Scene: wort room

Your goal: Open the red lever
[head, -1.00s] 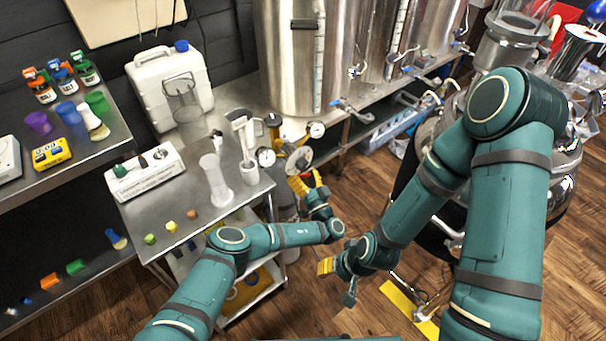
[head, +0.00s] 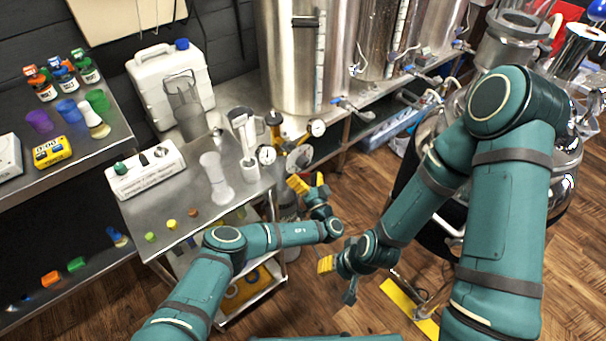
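I cannot make out a red lever for certain in the head view. Steel tanks (head: 289,60) stand at the back, with small valves (head: 343,104) low on their fronts; the handles I can see there look blue. My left gripper (head: 309,182), with yellow finger pads, is open and empty in front of the cart's right edge, near the round gauges (head: 266,155). My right gripper (head: 338,278) is lower, over the wood floor, with its fingers apart and nothing between them.
A steel cart (head: 190,215) with a white instrument (head: 146,171), a clear cylinder (head: 216,180) and small cubes stands left of my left gripper. A shelf (head: 100,150) is further left. A round steel vessel (head: 565,165) stands at right, partly behind my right arm.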

